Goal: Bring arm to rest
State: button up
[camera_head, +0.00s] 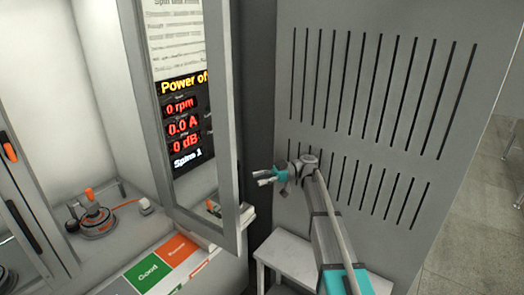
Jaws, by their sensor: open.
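My gripper (265,178) is at the end of my arm (325,220), which reaches up from the bottom right of the head view. The gripper points left, with its fingers apart and nothing visible between them. It is in front of the grey slotted cabinet panel (420,75) and right of the framed display door. The small white table (290,257) is below it.
The display (185,125) reads "Power off", 0 rpm, 0.0 A and 0 dB. A motor-like device with an orange part (97,220) sits inside the enclosure at left. Green "Good" (148,272) and orange (180,250) areas lie in front.

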jog(key=s+d+f+m+t+h, duration=0.45)
jog(key=s+f+m+h, duration=0.35)
jog(key=s+f+m, duration=0.45)
jog(key=s+d+f+m+t+h, duration=0.1)
jog(key=s+d+f+m+h, duration=0.2)
jog(key=d, duration=0.4)
jog(key=s+d+f+m+t+h, duration=0.1)
jog(key=s+d+f+m+h, duration=0.2)
jog(key=s+d+m+h, duration=0.2)
jog(key=shift+s+d+m+h, duration=0.3)
jog(key=shift+s+d+m, duration=0.55)
jog(key=shift+s+d, duration=0.3)
jog(key=shift+a, duration=0.1)
